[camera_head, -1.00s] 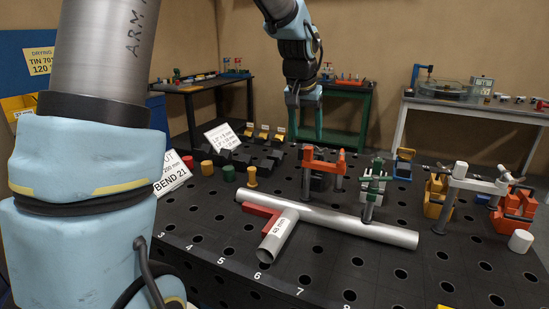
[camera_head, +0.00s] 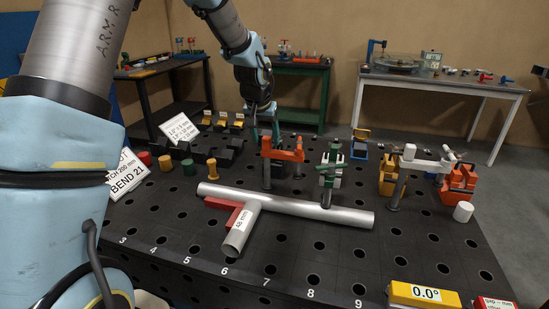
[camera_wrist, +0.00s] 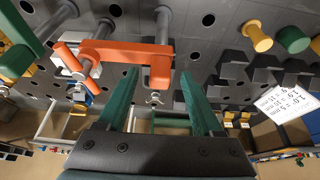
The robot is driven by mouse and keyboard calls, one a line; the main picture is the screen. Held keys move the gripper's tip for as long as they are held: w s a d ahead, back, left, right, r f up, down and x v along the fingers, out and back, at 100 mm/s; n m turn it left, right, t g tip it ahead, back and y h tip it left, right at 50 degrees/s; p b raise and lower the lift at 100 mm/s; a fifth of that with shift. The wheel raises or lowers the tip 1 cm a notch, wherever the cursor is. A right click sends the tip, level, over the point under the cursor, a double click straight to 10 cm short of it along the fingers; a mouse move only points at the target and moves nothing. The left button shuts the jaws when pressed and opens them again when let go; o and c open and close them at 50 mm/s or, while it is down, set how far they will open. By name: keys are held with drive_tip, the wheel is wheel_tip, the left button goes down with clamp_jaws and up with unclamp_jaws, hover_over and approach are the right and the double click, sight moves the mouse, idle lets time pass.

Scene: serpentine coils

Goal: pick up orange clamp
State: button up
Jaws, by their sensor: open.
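The orange clamp (camera_head: 283,154) stands upright on the black perforated table, behind the silver pipe, in the head view. In the wrist view the orange clamp (camera_wrist: 125,52) lies ahead of the fingertips, its bar running across the picture and its right end between the two fingers' lines. I cannot tell whether a finger touches the clamp.
A green clamp (camera_head: 329,172) stands close to the right. A silver pipe (camera_head: 290,207) with a side branch lies in front. Black blocks (camera_head: 207,147) and yellow (camera_head: 212,168) and green posts stand left. A white-barred clamp (camera_head: 425,163) is farther right.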

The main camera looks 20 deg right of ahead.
drive_tip(key=shift+w+d+f, duration=0.15)
drive_tip(key=shift+f, duration=0.45)
drive_tip(key=shift+c, duration=0.4)
clamp_jaws()
drive_tip(key=shift+r, duration=0.1)
idle(0.5)
